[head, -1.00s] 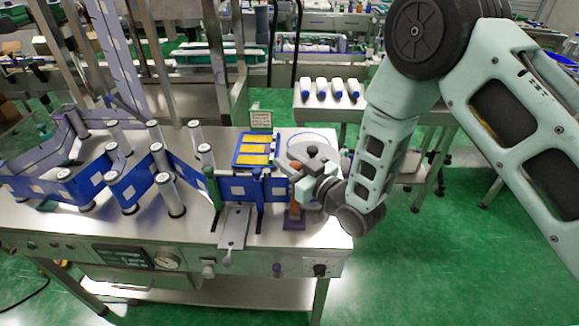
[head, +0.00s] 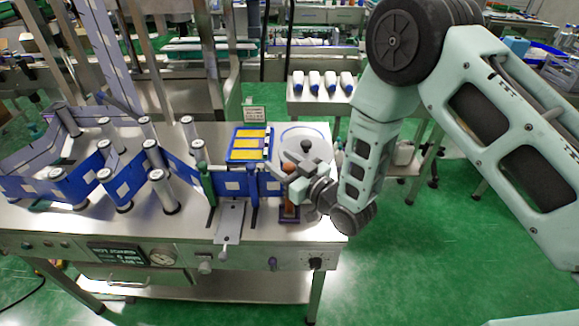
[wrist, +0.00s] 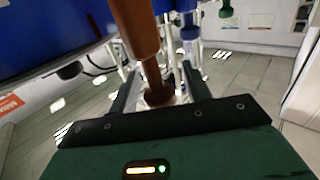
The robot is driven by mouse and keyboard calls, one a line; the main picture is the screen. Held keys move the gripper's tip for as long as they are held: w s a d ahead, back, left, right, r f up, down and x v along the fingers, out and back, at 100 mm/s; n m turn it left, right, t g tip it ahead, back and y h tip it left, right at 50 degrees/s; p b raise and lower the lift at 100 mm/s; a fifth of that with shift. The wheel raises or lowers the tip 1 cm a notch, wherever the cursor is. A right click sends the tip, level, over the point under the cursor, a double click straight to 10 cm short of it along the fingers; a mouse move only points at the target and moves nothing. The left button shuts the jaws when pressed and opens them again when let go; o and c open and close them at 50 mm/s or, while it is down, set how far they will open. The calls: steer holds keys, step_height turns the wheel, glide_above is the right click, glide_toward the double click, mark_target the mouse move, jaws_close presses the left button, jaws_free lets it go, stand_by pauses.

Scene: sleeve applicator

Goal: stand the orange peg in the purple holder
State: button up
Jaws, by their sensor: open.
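The orange peg (head: 290,201) stands upright at the front right of the steel machine table, with its foot at the purple holder (head: 289,221). Whether it is fully seated cannot be told. My gripper (head: 287,173) is open beside and above the visible part of the peg, and its body hides the peg's upper part. In the wrist view, the peg (wrist: 138,30) runs down between the two spread fingers of my gripper (wrist: 158,72). Its lower end is dark, and the holder is not clear there.
A blue web runs over several rollers (head: 158,178) at the left of the steel table (head: 180,238). A blue tray with yellow strips (head: 249,143) and a round disc lie behind the peg.

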steer(key=b+v, duration=0.5)
steer(key=v, duration=0.6)
steer(key=s+d+r+g+h, duration=0.2)
steer(key=s+r+g+h, duration=0.1)
steer(key=s, duration=0.4)
steer(key=s+d+r+g+h, duration=0.2)
steer(key=s+r+g+h, duration=0.1)
steer(key=s, duration=0.5)
steer(key=s+d+r+g+h, duration=0.3)
steer(key=s+g+h, duration=0.2)
steer(key=s+g, duration=0.2)
steer(key=shift+s+r+m+h, duration=0.3)
steer(key=shift+s+m, duration=0.1)
steer(key=shift+s, duration=0.15)
